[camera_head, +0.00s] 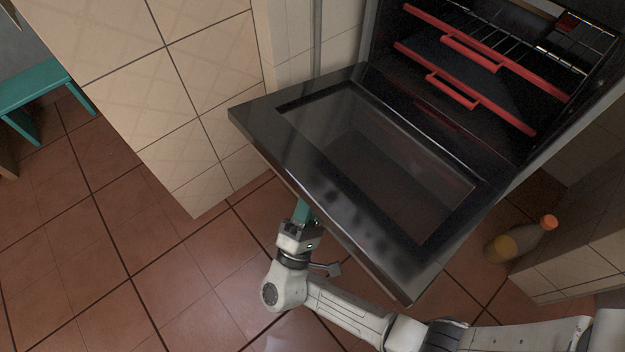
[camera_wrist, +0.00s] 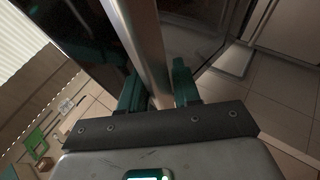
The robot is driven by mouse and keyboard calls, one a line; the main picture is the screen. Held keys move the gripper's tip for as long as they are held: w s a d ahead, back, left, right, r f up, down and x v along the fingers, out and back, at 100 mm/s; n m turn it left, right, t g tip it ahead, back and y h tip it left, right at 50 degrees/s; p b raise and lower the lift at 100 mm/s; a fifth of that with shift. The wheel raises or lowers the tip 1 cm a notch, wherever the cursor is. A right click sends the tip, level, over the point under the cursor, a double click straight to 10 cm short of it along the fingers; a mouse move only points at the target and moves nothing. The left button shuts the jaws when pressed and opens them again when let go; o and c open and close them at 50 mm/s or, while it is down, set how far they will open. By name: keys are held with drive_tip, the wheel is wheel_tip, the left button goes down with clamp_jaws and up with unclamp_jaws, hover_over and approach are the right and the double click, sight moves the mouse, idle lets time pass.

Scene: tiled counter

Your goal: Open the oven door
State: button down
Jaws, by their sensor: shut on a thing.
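The oven door (camera_head: 262,128) is black-framed with a glass window and hangs well open, tilted outward from the oven (camera_head: 480,125), its inner side facing up in the head view. My gripper (camera_head: 303,212) is at the door's outer edge, partly hidden under it. In the wrist view its teal fingers (camera_wrist: 159,88) stand on both sides of the metal bar handle (camera_wrist: 146,40) and are shut on it. The handle is hidden behind the door in the head view.
Red-edged racks (camera_head: 470,52) sit inside the oven. A tiled cabinet side (camera_head: 190,85) stands left of the door. A bottle with an orange cap (camera_head: 525,240) is on the floor at right. A teal bench (camera_head: 35,92) is at far left. Tiled floor at lower left is clear.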

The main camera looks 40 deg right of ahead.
drive_tip(key=shift+w+a+f+t+b, duration=0.1)
drive_tip(key=shift+a+f+t+b, duration=0.15)
drive_tip(key=shift+f, duration=0.7)
drive_tip(key=shift+w+a+f+t+b, duration=0.15)
drive_tip(key=shift+a+f, duration=0.15)
drive_tip(key=shift+f, duration=0.65)
drive_tip(key=shift+s, duration=0.1)
drive_tip(key=c, duration=1)
unclamp_jaws()
drive_tip(key=shift+a, duration=0.15)
drive_tip(key=shift+c, duration=0.2)
